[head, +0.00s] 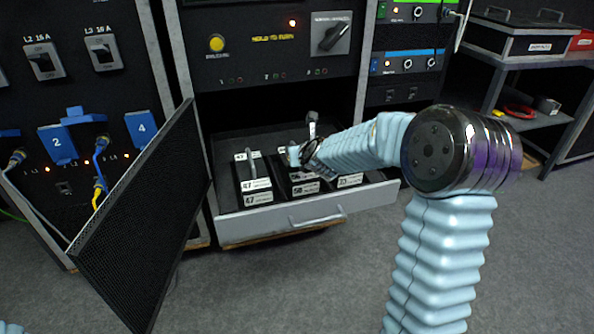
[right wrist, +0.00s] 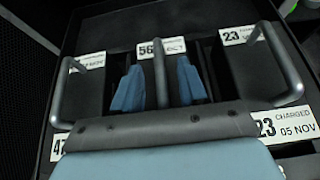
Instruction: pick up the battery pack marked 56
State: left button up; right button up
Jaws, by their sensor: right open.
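The battery pack marked 56 (head: 305,188) is the middle one of three dark packs in the open drawer (head: 262,232). Its label (right wrist: 149,48) and upright bar handle (right wrist: 160,75) show in the right wrist view. My right gripper (right wrist: 158,84) is open, with one blue finger on each side of that handle. The fingers look apart from the handle. In the head view my right gripper (head: 296,155) is over the middle pack, and my forearm hides part of the packs. The pack's lower front is hidden by my gripper body in the right wrist view.
A pack marked 47 (head: 255,183) sits to the left, and a pack marked 23 (right wrist: 262,75) sits close on the right, both with bar handles. An open mesh door (head: 145,215) stands left of the drawer. A shelf table (head: 550,60) stands at right.

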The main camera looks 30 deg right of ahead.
jog(key=shift+w+d+f, duration=0.2)
jog(key=shift+w+f, duration=0.15)
jog(key=shift+w, duration=0.25)
grip_shut()
dwell(0.8)
jog(key=shift+r, duration=0.15)
